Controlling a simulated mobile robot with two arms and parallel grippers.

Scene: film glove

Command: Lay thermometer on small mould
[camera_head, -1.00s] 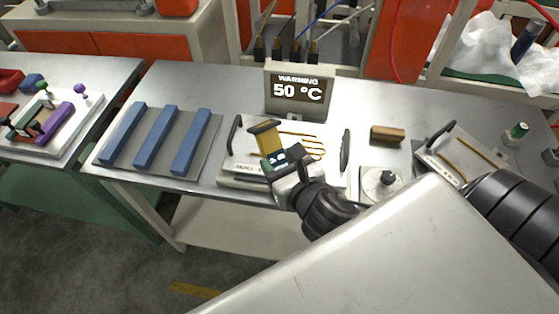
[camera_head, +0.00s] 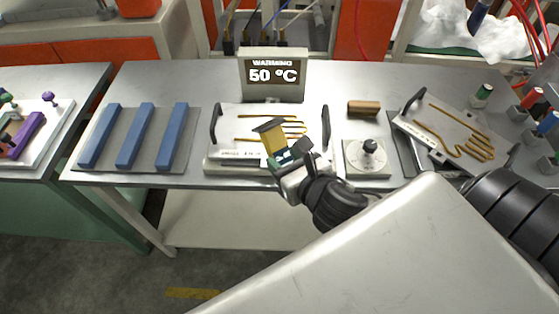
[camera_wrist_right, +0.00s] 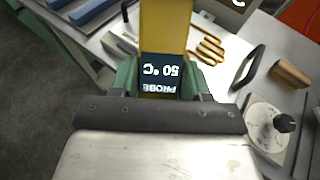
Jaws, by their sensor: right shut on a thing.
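The thermometer (camera_head: 272,137) is a yellow block with a dark display. In the wrist view the thermometer (camera_wrist_right: 165,30) reads "50 °C" and "PROBE". My right gripper (camera_head: 287,158) is shut on its display end, and the green fingers lie on both sides of it. The small mould (camera_head: 230,140) looks to be the pale plate with a golden hand outline and two dark handles, below the warning sign. The thermometer shows in front of the mould's middle and hides part of its outline. I cannot tell whether they touch. My left gripper is not in view.
A sign reading "WARMING 50 °C" (camera_head: 273,75) stands behind the mould. A square plate with a black knob (camera_head: 367,158) and a brown block (camera_head: 363,108) are to its right. Another hand-outline mould (camera_head: 440,125) lies farther right. Three blue bars (camera_head: 135,135) lie left.

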